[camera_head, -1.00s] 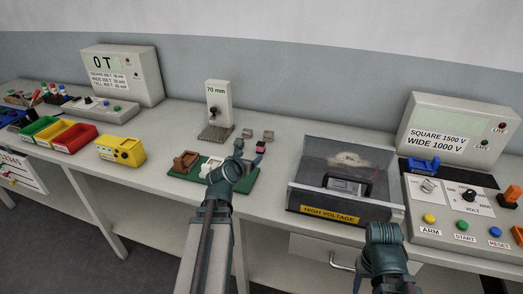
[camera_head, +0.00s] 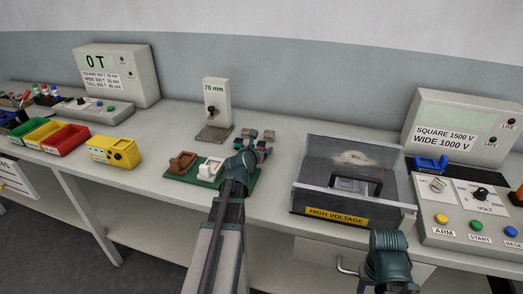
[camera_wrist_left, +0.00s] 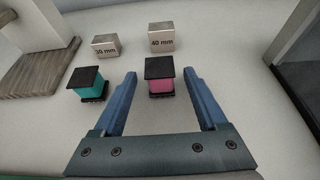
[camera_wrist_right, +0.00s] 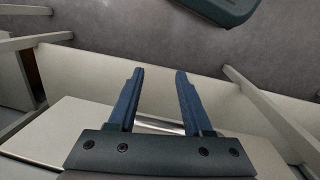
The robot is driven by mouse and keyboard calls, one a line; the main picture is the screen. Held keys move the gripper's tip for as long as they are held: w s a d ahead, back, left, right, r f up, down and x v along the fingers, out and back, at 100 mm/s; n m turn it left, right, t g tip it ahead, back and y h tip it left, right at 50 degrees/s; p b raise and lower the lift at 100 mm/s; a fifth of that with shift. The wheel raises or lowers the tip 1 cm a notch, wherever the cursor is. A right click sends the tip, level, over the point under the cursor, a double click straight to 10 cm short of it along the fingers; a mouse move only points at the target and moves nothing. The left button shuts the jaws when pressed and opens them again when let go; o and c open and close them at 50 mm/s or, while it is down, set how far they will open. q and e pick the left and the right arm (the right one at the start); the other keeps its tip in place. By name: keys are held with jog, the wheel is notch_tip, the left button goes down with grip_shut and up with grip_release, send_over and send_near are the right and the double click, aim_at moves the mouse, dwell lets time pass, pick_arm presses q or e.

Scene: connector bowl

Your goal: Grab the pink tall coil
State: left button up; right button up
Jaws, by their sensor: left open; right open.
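The pink coil (camera_wrist_left: 160,85) with black end plates stands upright on the table in the left wrist view. My right gripper (camera_wrist_right: 155,76) is open and empty, pointing at the floor in front of the bench.
Blocks marked 30 mm (camera_wrist_left: 105,45) and 40 mm (camera_wrist_left: 162,40) stand behind the coils. The green board (camera_head: 178,177) holds brown and white holders. A clear-walled high voltage box (camera_head: 340,215) is to the right, and a 70 mm post (camera_head: 216,98) stands behind.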

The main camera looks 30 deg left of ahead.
pick_arm(q)
jog(key=shift+w+a+f, duration=0.1)
jog(key=shift+w+f, duration=0.15)
jog(key=shift+w, duration=0.4)
jog(key=shift+c, duration=0.3)
grip_shut()
jog(key=shift+r, duration=0.1)
